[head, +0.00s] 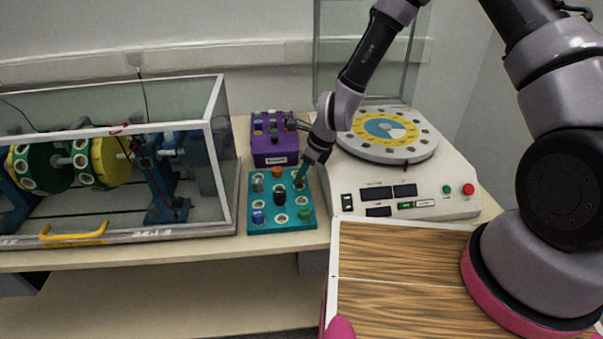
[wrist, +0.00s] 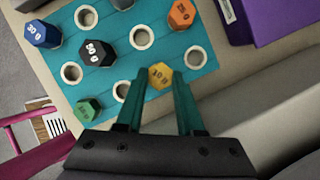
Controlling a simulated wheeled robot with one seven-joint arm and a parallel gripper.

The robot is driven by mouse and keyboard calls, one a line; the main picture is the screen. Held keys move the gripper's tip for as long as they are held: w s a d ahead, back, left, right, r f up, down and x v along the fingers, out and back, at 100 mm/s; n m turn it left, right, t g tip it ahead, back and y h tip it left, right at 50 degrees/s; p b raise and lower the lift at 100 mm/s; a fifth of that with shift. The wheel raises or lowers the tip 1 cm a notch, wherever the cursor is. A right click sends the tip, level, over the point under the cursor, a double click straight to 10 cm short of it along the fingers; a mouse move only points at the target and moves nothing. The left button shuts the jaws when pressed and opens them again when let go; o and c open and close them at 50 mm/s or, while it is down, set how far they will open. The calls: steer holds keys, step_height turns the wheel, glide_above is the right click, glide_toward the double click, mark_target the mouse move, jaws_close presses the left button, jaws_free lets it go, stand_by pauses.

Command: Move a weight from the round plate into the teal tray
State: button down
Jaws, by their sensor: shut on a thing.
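The teal tray (head: 262,217) lies on the bench with ringed holes and several coloured weights in it. My gripper (head: 300,178) points down over its back right corner. In the wrist view the gripper (wrist: 156,85) is shut on a yellow weight (wrist: 160,74) marked 10 g. An orange weight (wrist: 181,15), a black 50 g weight (wrist: 95,53), a blue 30 g weight (wrist: 41,33) and a green weight (wrist: 88,108) stand nearby. The round plate (head: 388,145) is on the white machine at the right.
A purple box (head: 271,155) stands just behind the tray. The white machine (head: 430,190) with buttons is close to the tray's right. A clear-walled case (head: 218,160) with drums stands at the left. Empty ringed holes (wrist: 142,36) show in the tray.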

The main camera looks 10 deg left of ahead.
steer(key=shift+f, duration=0.95)
stand_by(0.6)
steer(key=shift+c, duration=2.2)
jaws_free()
steer(key=v, duration=1)
steer(key=shift+r, duration=0.4)
steer(key=shift+d, duration=0.15)
